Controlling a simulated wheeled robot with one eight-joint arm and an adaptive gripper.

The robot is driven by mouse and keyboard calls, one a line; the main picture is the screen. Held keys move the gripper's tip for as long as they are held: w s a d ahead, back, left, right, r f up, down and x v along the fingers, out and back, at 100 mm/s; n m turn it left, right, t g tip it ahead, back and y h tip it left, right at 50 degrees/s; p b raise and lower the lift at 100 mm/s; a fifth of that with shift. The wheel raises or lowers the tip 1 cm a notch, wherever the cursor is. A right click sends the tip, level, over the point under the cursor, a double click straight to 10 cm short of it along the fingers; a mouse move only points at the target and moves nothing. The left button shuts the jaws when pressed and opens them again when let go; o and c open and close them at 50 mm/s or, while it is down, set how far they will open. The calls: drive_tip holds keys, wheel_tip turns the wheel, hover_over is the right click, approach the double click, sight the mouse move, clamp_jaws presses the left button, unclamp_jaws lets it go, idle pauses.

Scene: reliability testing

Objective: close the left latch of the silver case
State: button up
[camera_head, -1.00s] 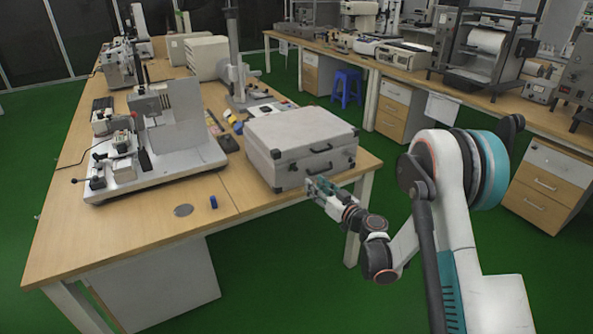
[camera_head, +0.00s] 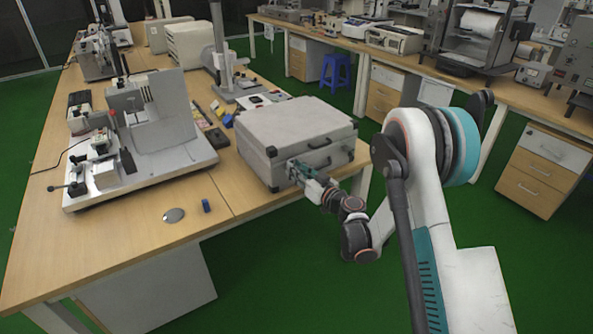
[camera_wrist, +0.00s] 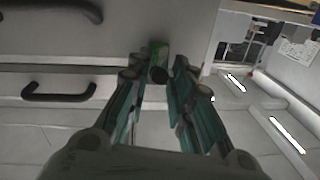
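The silver case (camera_head: 290,128) lies closed-looking on the near right end of the wooden table. Its front face carries black handles; one handle (camera_wrist: 58,92) shows at the left in the wrist view. A small dark fitting, probably the left latch (camera_head: 271,152), is at the front face's left side in the head view. My gripper (camera_head: 295,170) is at the left part of the front face, close to it. In the wrist view my gripper (camera_wrist: 156,70) has its fingers apart, with a small green piece with a dark end (camera_wrist: 158,62) between the tips; I cannot tell what it is or whether they touch.
A white test device (camera_head: 150,140) stands left of the case. A small blue piece (camera_head: 206,206) and a grey disc (camera_head: 174,215) lie on the table (camera_head: 130,255) in front of it. Another bench (camera_head: 390,60) stands behind. Green floor is free at the table's front.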

clamp_jaws()
drive_tip(key=g+h+p, duration=0.1)
drive_tip(key=r+g+p, duration=0.1)
drive_tip(key=p, duration=0.1)
drive_tip(key=w+r+g+h+p, duration=0.1)
drive_tip(key=shift+a+g+h, duration=0.3)
drive_tip(key=shift+a, duration=0.05)
drive_tip(key=o, duration=0.6)
unclamp_jaws()
drive_tip(key=shift+o, duration=0.2)
drive_tip(key=v, duration=1.2)
